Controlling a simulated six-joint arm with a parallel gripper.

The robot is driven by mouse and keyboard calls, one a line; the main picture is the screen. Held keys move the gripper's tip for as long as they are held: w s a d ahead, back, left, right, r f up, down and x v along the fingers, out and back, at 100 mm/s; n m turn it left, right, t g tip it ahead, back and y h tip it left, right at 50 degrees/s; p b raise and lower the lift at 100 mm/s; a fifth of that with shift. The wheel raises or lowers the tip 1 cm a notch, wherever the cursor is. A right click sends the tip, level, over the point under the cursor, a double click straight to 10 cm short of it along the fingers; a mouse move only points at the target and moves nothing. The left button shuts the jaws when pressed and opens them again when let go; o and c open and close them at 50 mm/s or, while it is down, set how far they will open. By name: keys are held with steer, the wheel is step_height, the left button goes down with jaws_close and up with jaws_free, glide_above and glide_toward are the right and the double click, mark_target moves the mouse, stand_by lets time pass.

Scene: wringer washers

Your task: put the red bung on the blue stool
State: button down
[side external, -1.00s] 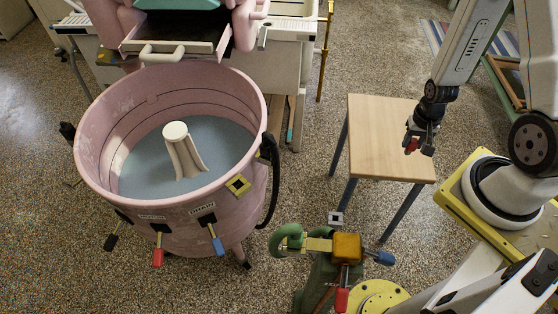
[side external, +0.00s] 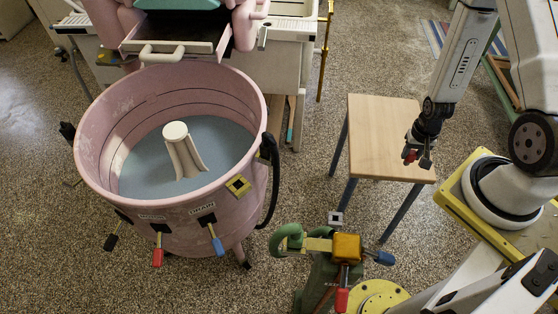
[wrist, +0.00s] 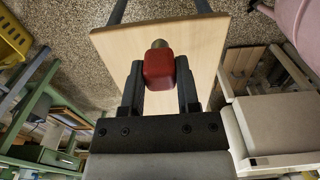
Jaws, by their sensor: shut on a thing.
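The red bung (wrist: 159,68) is between the fingertips of my gripper (wrist: 160,80) in the wrist view, with a small brownish end showing beyond it. My gripper is shut on it. In the side view my gripper (side external: 418,161) points down over the right part of the stool, and a bit of the red bung (side external: 409,156) shows at its tip. The stool (side external: 373,135) has a bare pale wooden top and blue-grey legs. Its top (wrist: 111,45) also shows behind the bung in the wrist view. I cannot tell whether the bung touches the top.
A pink washer tub (side external: 180,212) stands at the left, with a black hose on its right side. A green device (side external: 318,277) with a yellow block and red and blue handles stands in front of the stool. The stool top's left and middle are clear.

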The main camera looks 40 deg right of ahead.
steer(key=shift+w+d+f, duration=1)
steer(key=shift+w+f, duration=0.55)
steer(key=shift+w, duration=0.45)
steer(key=shift+w+d+f, duration=0.95)
steer(key=shift+w+f, duration=0.6)
steer(key=shift+w, duration=0.5)
steer(key=shift+w+d+f, duration=1)
steer(key=shift+w+f, duration=0.55)
steer(key=shift+w, duration=0.45)
steer(key=shift+w+f, duration=0.1)
steer(key=shift+f, duration=0.1)
steer(key=shift+w+d+f, duration=0.1)
steer(key=shift+f, duration=1.55)
steer(key=shift+f, duration=0.1)
steer(key=shift+c, duration=1.6)
jaws_free()
